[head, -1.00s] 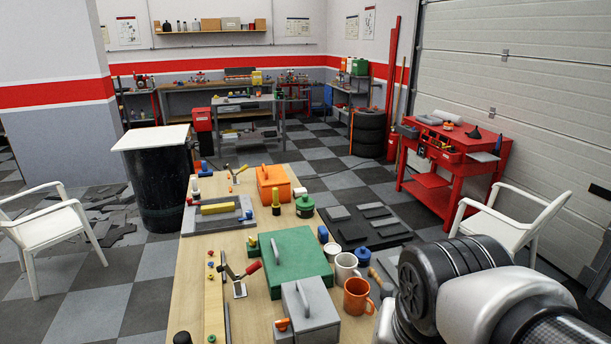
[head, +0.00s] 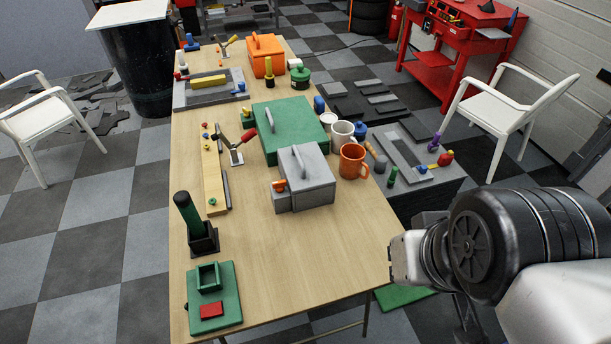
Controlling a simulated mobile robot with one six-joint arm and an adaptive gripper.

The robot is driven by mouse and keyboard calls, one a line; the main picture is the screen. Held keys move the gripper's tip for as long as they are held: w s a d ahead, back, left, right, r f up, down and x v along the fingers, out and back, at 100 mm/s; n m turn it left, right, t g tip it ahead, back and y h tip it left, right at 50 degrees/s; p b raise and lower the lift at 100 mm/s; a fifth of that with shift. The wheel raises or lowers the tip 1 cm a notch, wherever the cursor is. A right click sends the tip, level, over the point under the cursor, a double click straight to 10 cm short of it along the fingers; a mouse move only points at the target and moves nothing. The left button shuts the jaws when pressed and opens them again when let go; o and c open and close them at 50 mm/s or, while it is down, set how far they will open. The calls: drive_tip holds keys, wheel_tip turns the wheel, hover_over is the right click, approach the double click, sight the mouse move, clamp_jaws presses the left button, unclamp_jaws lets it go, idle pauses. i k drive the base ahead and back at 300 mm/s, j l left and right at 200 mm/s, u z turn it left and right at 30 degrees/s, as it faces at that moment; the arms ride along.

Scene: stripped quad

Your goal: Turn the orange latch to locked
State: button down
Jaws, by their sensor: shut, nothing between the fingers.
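The orange latch (head: 278,185) is a small knob on the front left of a grey box (head: 318,197) with a grey lidded top and a bar handle. The box stands on the wooden table near its right edge. The latch is small in the head view, and I cannot tell its exact angle. My arm reaches in from the lower right, to the right of the table and apart from the box. My gripper's fingers cannot be made out.
An orange mug (head: 352,162) and a white mug (head: 342,133) stand right of the box. A green case (head: 292,128) lies behind it. A toggle clamp (head: 236,150) stands to its left. The table's front right is bare. A white chair (head: 510,110) stands at right.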

sight(280, 185)
drive_tip(key=i+l+u, duration=0.1)
drive_tip(key=u, duration=0.3)
drive_tip(key=l+u, duration=0.6)
drive_tip(key=u, duration=0.15)
